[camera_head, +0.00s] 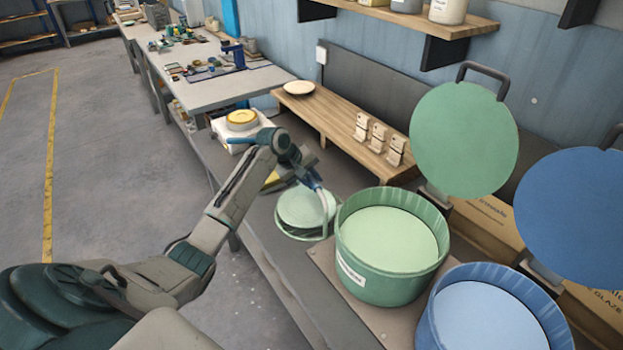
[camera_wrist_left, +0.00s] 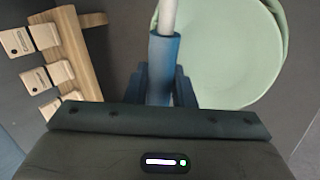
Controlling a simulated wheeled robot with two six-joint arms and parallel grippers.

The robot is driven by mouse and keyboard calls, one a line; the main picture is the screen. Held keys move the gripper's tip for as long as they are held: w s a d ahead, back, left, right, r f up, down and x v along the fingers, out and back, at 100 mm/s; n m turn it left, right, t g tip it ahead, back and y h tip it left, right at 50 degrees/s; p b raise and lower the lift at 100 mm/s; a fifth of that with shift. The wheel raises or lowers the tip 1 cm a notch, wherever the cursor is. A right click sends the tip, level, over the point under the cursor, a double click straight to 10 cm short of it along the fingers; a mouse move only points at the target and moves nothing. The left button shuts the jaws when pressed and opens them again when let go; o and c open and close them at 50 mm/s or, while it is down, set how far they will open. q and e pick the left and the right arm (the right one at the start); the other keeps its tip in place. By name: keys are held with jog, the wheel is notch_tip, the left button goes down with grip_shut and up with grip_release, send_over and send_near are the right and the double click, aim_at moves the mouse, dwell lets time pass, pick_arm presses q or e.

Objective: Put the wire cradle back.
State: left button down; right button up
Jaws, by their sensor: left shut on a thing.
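The wire cradle has a blue-sleeved handle (camera_head: 318,184) and a green rim. It is just left of the round green tub (camera_head: 385,290), with a pale green plate (camera_head: 302,207) in it. My left gripper (camera_head: 309,172) is shut on the handle from above. In the left wrist view, the blue sleeve (camera_wrist_left: 163,70) stands between the fingers, with a pale rod beyond it and the green plate (camera_wrist_left: 225,55) to its right. I cannot tell whether the cradle touches the bench. My right gripper is not in view.
A blue tub (camera_head: 548,312) stands front right. A round green lid (camera_head: 464,140) and a blue lid (camera_head: 570,215) stand raised behind the tubs. A wooden shelf (camera_head: 335,118) holds a white plate (camera_head: 299,88) and several small wooden stands (camera_head: 378,135). A yellow dish (camera_head: 241,118) sits behind my gripper.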

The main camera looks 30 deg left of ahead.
pick_arm(q)
jog(key=c, duration=1.1)
grip_release()
jog(key=shift+c, duration=0.2)
jog(key=shift+s+a+f, duration=0.1)
jog(key=b+v, duration=0.3)
jog(key=v, duration=0.7)
jog(key=shift+r, duration=0.4)
